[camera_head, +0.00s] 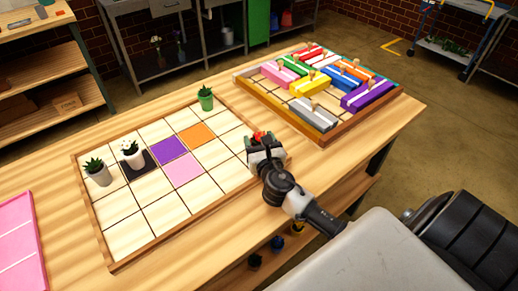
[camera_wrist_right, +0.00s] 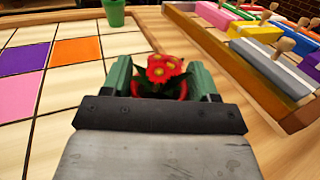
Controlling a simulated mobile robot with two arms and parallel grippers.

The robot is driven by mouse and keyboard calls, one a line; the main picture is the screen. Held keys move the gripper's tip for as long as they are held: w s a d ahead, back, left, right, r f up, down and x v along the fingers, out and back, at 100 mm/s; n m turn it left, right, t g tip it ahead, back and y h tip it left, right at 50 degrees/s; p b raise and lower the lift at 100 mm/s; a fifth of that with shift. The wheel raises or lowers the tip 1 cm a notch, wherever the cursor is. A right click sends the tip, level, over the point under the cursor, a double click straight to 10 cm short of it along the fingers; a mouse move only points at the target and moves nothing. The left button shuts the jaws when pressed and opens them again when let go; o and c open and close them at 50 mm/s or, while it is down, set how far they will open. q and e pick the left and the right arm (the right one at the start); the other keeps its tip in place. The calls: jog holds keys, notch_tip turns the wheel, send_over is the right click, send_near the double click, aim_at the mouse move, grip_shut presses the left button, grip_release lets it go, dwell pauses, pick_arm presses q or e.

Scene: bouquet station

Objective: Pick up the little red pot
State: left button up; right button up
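The little red pot (camera_wrist_right: 181,91) shows in the right wrist view between the two green fingers of my right gripper (camera_wrist_right: 160,80). It has red flowers with yellow centres (camera_wrist_right: 163,68) and dark green leaves. Only its rim and sides show behind the wrist body. In the head view my right gripper (camera_head: 262,142) is at the right edge of the gridded board, with the red flowers (camera_head: 260,134) showing at it. The fingers are on either side of the pot; whether they press on it is hidden. My left gripper is not in view.
The gridded board (camera_head: 130,243) holds a green pot (camera_head: 205,98), a white pot (camera_head: 132,154) and a grey pot (camera_head: 98,173), plus purple, orange and pink tiles. A wooden tray (camera_head: 252,95) of coloured blocks with handles lies behind my gripper. A pink panel (camera_head: 20,240) lies at left.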

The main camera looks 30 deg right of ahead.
jog(key=c, duration=0.5)
jog(key=shift+o, duration=0.2)
jog(key=shift+r, duration=0.1)
